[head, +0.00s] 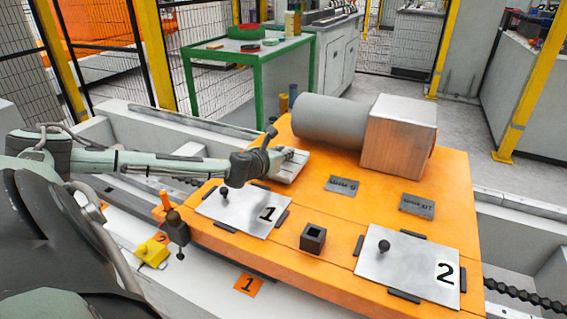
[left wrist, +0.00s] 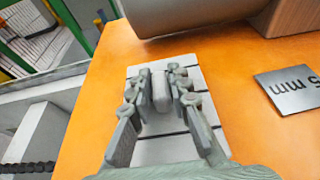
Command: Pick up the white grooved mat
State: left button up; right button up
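The white grooved mat (head: 294,174) lies flat on the orange table top, left of the grey cylinder. It also shows in the left wrist view (left wrist: 199,84), with dark grooves across it and a raised grey block (left wrist: 161,91) at its middle. My left gripper (head: 287,157) is low over the mat. In the left wrist view its two fingers (left wrist: 162,76) stand on either side of the grey block. They look open, with narrow gaps to the block; contact cannot be made out. My right gripper is not in view.
The grey cylinder (head: 330,119) with its wooden block (head: 399,138) stands behind the mat. Plates marked 1 (head: 235,213) and 2 (head: 402,271) with black knobs, a small dark square socket (head: 313,237) and a 5 mm plate (head: 342,185) are on the orange table (head: 330,270).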

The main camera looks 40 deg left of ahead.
pick_arm(q)
grip_shut()
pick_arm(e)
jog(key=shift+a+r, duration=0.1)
pick_arm(q)
jog(key=shift+r, duration=0.1)
jog(key=shift+r, duration=0.25)
notch_tip(320, 180, up, 4)
jog(key=shift+p, duration=0.3)
jog(key=shift+s+a+r, duration=0.15)
jog(key=shift+a, duration=0.4)
jog(key=shift+s+a+r, duration=0.1)
jog(key=shift+s+a, duration=0.05)
jog(key=shift+a, duration=0.35)
jog(key=s+a+r+b, duration=0.1)
jog(key=s+a+r, duration=0.1)
jog(key=a+r, duration=0.4)
jog(key=a, duration=0.3)
jog(key=shift+s+b, duration=0.25)
jog(key=shift+b, duration=0.15)
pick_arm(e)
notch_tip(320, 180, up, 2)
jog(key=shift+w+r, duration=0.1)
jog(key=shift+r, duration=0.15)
pick_arm(q)
jog(key=shift+a+f, duration=0.1)
